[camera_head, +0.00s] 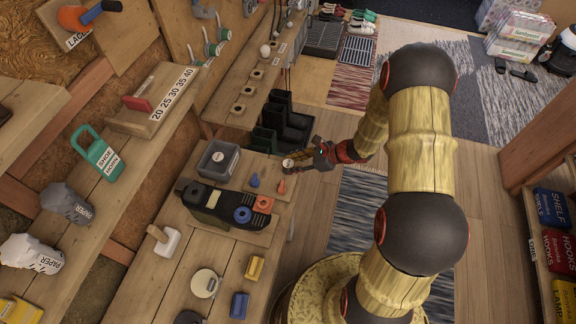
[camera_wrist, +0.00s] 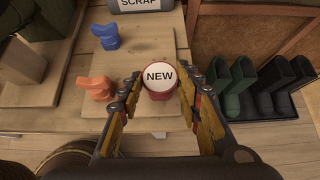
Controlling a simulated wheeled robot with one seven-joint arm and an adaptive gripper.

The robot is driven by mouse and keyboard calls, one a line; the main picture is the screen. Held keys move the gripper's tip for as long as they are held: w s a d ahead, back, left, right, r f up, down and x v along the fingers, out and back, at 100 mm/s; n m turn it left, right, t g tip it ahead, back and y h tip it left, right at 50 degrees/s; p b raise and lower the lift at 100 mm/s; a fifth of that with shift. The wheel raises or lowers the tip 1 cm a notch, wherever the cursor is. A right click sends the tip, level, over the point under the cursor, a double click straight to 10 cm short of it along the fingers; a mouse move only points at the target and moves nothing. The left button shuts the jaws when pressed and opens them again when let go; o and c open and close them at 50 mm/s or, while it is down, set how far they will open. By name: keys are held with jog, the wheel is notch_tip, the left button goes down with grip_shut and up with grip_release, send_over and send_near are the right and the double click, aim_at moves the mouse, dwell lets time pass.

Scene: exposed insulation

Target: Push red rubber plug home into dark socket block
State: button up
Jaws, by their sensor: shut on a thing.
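A red plug with a white top marked NEW (camera_wrist: 160,77) sits between the fingertips of my gripper (camera_wrist: 160,90) in the wrist view. My gripper is shut on it, over the right part of a wooden board. In the head view my gripper (camera_head: 306,163) is at the right edge of the bench, with the plug's pale top (camera_head: 288,164) at its tip. Whether the plug still touches the board is unclear. The dark socket block (camera_head: 212,209) lies to the lower left in the head view, with a blue ring and orange pieces on it.
A blue plug (camera_wrist: 106,36) and an orange plug (camera_wrist: 97,87) stand on the board left of my gripper. A grey bin marked SCRAP (camera_head: 218,160) is behind the block. Dark boots (camera_head: 284,122) stand beyond the bench. A white-headed tool (camera_head: 164,240) lies in front.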

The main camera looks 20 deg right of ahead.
aim_at(293, 164)
grip_shut()
jog(key=shift+r+p, duration=0.5)
jog(key=shift+r, duration=0.2)
jog(key=shift+r+p, duration=0.85)
jog(key=shift+r, duration=0.3)
